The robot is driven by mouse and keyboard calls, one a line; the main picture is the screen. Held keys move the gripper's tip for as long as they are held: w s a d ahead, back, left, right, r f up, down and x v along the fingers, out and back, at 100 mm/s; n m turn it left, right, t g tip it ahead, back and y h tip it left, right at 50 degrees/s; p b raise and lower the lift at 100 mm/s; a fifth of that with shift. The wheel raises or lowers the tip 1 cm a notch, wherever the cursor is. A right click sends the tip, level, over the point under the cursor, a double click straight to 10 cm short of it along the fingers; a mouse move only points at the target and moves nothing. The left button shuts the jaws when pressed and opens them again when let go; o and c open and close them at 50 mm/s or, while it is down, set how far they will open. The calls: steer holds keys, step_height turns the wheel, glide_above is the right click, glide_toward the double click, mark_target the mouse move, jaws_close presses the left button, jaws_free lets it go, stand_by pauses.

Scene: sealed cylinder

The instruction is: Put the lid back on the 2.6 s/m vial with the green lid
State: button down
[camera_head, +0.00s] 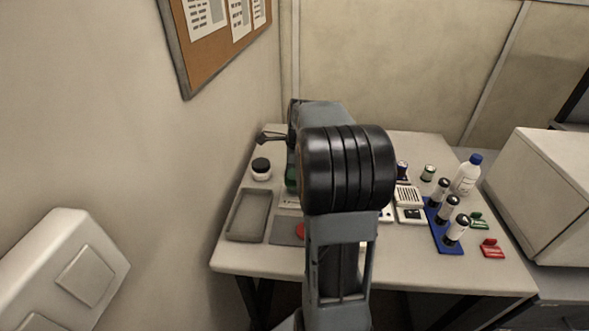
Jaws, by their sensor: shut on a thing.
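My gripper (273,136) is mostly hidden behind my own arm, over the back left of the table. Only a dark grey part of it sticks out to the left. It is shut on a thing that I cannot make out. A dark green object (291,179) shows as a narrow strip just below it, at the arm's left edge. I cannot tell whether this is the vial or its lid, or whether the gripper touches it. No 2.6 s/m label is readable.
A black-lidded jar (261,174) and grey tray (233,230) are at left. At right, a blue rack (437,236) holds dark-topped vials (447,209). Nearby are a blue-capped bottle (466,178), green piece (478,220), red piece (492,249) and white box (555,195).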

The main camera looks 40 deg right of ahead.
steer(key=shift+w+d+r+p, duration=0.15)
steer(key=shift+w+d+p, duration=0.2)
steer(key=shift+p, duration=0.65)
stand_by(1.2)
steer(key=shift+s+a, duration=0.2)
steer(key=shift+s, duration=0.05)
stand_by(0.7)
stand_by(1.0)
steer(key=shift+c, duration=2.4)
jaws_free()
steer(key=shift+p, duration=0.35)
